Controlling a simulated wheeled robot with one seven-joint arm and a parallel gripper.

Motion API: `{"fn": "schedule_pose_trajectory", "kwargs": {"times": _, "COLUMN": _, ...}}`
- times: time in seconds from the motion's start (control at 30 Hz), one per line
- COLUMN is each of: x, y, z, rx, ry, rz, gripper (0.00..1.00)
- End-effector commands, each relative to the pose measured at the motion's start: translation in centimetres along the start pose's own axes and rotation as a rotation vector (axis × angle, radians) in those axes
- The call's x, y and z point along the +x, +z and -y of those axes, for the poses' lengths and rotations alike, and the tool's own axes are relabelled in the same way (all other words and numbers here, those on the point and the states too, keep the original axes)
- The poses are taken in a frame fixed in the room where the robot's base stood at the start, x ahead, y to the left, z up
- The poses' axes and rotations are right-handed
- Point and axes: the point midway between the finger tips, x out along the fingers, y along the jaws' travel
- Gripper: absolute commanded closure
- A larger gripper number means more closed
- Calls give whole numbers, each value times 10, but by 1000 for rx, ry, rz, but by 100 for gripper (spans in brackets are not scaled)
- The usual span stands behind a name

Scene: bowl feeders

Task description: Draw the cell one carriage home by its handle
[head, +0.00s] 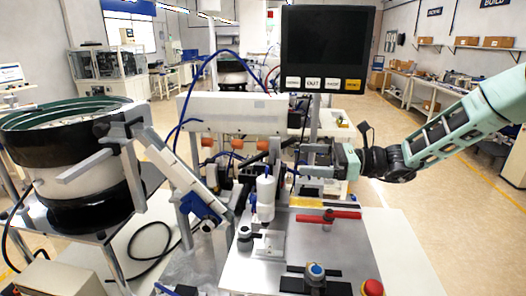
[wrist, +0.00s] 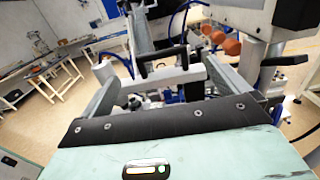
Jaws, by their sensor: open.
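My gripper (head: 312,161) reaches in from the right in the head view, over the middle of the machine. In the wrist view its two fingers (wrist: 160,76) stand well apart, one at each side. A pale block with a black bar-like handle (wrist: 162,57) shows between and beyond the fingertips. I take this to be the carriage, though no label shows. Nothing is visibly gripped, and I cannot tell how far the handle is from the fingers. In the head view I cannot clearly pick out the handle among the crowded parts near the gripper.
A dark screen with buttons (head: 328,50) stands above and behind my gripper. A white bottle (head: 265,198), a red bar (head: 328,216) and a red button (head: 373,287) are on the front plate. A bowl feeder (head: 75,190) stands left. Orange knobs (wrist: 231,46) are close by at the right.

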Motion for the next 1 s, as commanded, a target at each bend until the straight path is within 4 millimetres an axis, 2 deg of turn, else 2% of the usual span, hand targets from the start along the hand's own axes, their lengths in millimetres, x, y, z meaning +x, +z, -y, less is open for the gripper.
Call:
{"fn": "schedule_pose_trajectory", "kwargs": {"times": 0.03, "x": 12, "y": 3, "z": -1, "rx": 0, "ry": 5, "rz": 0, "gripper": 0}}
{"fn": "schedule_pose_trajectory", "kwargs": {"times": 0.3, "x": 68, "y": 3, "z": -1, "rx": 0, "ry": 4, "rz": -1, "gripper": 0}}
{"fn": "schedule_pose_trajectory", "kwargs": {"times": 0.5, "x": 99, "y": 2, "z": -1, "rx": -1, "ry": 2, "rz": -2, "gripper": 0}}
{"fn": "schedule_pose_trajectory", "kwargs": {"times": 0.7, "x": 114, "y": 0, "z": 0, "rx": -3, "ry": 1, "rz": -2, "gripper": 0}}
{"fn": "schedule_pose_trajectory", "kwargs": {"times": 1.0, "x": 115, "y": -1, "z": 0, "rx": -3, "ry": 1, "rz": -2, "gripper": 0}}
